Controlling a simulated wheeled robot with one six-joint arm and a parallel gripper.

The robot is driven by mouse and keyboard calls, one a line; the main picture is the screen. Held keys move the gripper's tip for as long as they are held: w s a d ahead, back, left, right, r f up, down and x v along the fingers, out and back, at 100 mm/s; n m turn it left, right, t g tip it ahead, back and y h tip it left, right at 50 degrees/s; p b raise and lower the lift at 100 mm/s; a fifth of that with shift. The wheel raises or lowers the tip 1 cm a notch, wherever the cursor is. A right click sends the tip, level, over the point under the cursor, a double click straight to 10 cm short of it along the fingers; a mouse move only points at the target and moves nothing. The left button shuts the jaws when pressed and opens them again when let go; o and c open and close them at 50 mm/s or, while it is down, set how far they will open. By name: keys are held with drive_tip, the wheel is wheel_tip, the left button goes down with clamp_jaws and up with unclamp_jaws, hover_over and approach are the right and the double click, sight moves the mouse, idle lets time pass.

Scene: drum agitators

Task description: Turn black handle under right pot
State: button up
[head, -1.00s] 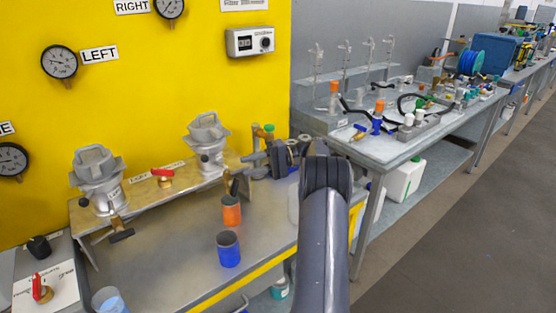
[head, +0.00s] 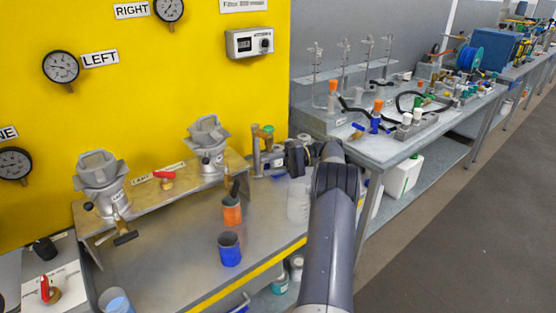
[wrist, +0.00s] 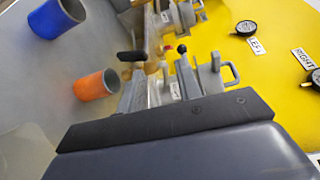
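The right pot (head: 208,145), a grey metal vessel, stands on a tan raised shelf (head: 150,187) against the yellow wall. Its black handle (head: 234,188) sticks out below the shelf, just behind an orange cup (head: 232,213). In the wrist view the black handle (wrist: 132,56) lies above the orange cup (wrist: 96,85), and the right pot (wrist: 217,70) is to the right. My gripper (wrist: 160,82) shows two grey fingers apart, with nothing seen between their tips. It is apart from the handle. In the head view my arm's end is right of the shelf; its fingertips are not clear.
The left pot (head: 100,180) has its own black handle (head: 125,238). A red valve (head: 164,176) sits between the pots. A blue cup (head: 229,250) stands in front of the orange cup. A metal stand (head: 264,155) is right of the shelf. The bench front is mostly clear.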

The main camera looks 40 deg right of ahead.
drive_tip(key=shift+s+d+r+p, duration=0.15)
drive_tip(key=shift+d+p, duration=0.25)
drive_tip(key=shift+p, duration=1.65)
drive_tip(key=shift+w+d+r+p, duration=0.1)
drive_tip(key=shift+d+p, duration=0.25)
drive_tip(key=shift+p, duration=1.65)
drive_tip(key=p, duration=0.4)
drive_tip(key=shift+s+d+p, duration=0.25)
drive_tip(key=shift+s+p, duration=0.1)
drive_tip(key=shift+f+p, duration=0.1)
drive_tip(key=shift+p, duration=0.3)
